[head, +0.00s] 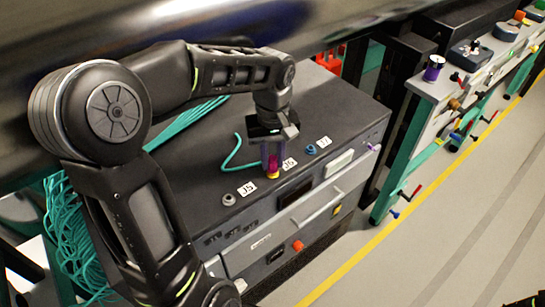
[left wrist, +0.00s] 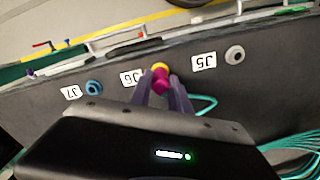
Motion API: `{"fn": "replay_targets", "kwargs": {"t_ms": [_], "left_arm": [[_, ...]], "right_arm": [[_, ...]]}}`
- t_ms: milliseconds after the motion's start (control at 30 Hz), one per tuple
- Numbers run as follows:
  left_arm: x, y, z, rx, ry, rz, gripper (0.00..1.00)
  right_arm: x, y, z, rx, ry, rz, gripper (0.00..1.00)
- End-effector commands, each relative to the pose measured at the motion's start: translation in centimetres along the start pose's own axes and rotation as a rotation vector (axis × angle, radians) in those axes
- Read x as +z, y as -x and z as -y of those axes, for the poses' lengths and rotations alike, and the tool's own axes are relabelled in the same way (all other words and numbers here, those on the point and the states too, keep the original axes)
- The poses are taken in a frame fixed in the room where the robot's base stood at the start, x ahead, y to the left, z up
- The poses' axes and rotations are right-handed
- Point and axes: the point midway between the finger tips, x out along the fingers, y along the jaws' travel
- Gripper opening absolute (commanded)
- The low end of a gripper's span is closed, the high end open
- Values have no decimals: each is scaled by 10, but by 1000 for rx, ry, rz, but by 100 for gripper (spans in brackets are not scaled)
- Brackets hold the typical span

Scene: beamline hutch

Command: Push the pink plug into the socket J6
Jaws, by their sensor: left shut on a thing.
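My left gripper (head: 272,160) points down at the top of the dark cabinet (head: 318,100), its fingers shut on the pink plug (head: 272,164). The plug also shows between the fingertips in the left wrist view (left wrist: 161,82). A yellow socket (head: 273,176) is right at the plug's lower end; it shows just beyond the plug in the left wrist view (left wrist: 159,66). The J6 label (left wrist: 132,78) is beside this socket. The plug covers part of the socket, and I cannot tell how far it is in. My right gripper is not in view.
The grey socket (left wrist: 235,55) by label J5 (left wrist: 204,61) and the blue socket (left wrist: 94,87) by label J7 (left wrist: 71,92) flank the yellow one. A teal cable (head: 230,152) lies behind the gripper. A large dark cylinder (head: 150,30) hangs above the cabinet.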

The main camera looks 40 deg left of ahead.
Motion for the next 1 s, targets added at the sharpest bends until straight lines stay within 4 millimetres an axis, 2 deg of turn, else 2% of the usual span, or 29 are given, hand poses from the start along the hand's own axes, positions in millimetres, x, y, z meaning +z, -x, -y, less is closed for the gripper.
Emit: {"fn": "replay_targets", "kwargs": {"t_ms": [400, 433, 700, 733, 1000], "left_arm": [[0, -3, 0, 0, 0, 0, 0], [0, -3, 0, 0, 0, 0, 23], [0, -3, 0, 0, 0, 0, 45], [0, -3, 0, 0, 0, 0, 48], [0, -3, 0, 0, 0, 0, 48]], "right_arm": [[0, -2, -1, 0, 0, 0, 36], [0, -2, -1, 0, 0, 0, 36], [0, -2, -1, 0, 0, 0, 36], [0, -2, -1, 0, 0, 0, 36], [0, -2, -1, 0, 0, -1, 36]]}}
